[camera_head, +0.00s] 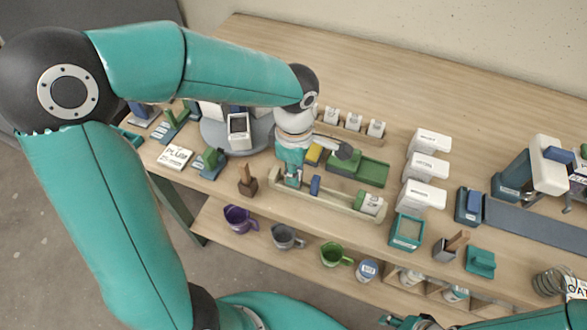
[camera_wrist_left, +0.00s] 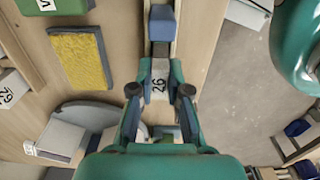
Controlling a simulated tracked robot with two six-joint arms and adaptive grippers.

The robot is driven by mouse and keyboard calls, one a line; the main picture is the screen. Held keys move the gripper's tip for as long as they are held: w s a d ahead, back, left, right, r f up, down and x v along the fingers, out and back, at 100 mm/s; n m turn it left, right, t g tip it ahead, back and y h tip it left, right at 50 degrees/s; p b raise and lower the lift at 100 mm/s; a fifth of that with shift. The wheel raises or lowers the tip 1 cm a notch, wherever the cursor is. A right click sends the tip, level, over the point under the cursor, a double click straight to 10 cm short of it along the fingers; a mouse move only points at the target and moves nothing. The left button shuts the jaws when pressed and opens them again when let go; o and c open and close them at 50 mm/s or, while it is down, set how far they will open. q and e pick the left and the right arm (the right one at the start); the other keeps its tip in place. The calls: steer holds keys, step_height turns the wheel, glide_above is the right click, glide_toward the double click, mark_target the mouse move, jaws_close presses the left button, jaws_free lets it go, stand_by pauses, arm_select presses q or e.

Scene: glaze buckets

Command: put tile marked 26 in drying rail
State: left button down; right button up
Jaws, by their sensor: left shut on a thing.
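The tile marked 26 (camera_wrist_left: 159,84) is white with a black number and shows between my left fingertips in the left wrist view. My left gripper (camera_wrist_left: 159,92) is shut on it. In the head view the left gripper (camera_head: 291,178) points down at the left end of the long cream rail (camera_head: 335,203), and the tile is hard to make out there. The rail also shows in the left wrist view (camera_wrist_left: 180,48), with a blue block (camera_wrist_left: 162,24) in line beyond the tile. I cannot tell whether the tile touches the rail floor.
A green-and-white block (camera_head: 370,204) sits at the rail's right end. A green tray (camera_head: 360,170) and a yellow sponge (camera_wrist_left: 77,60) lie behind the rail. A brown stamp-like thing (camera_head: 247,182) stands to its left. Cups, including a purple one (camera_head: 238,219), stand on the lower shelf.

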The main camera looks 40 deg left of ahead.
arm_select(q)
steer(key=shift+f+b, duration=0.25)
steer(key=shift+b, duration=0.05)
steer(key=c, duration=1.1)
jaws_free()
steer(key=shift+o, duration=0.2)
step_height(320, 180, up, 7)
steer(key=p, duration=0.5)
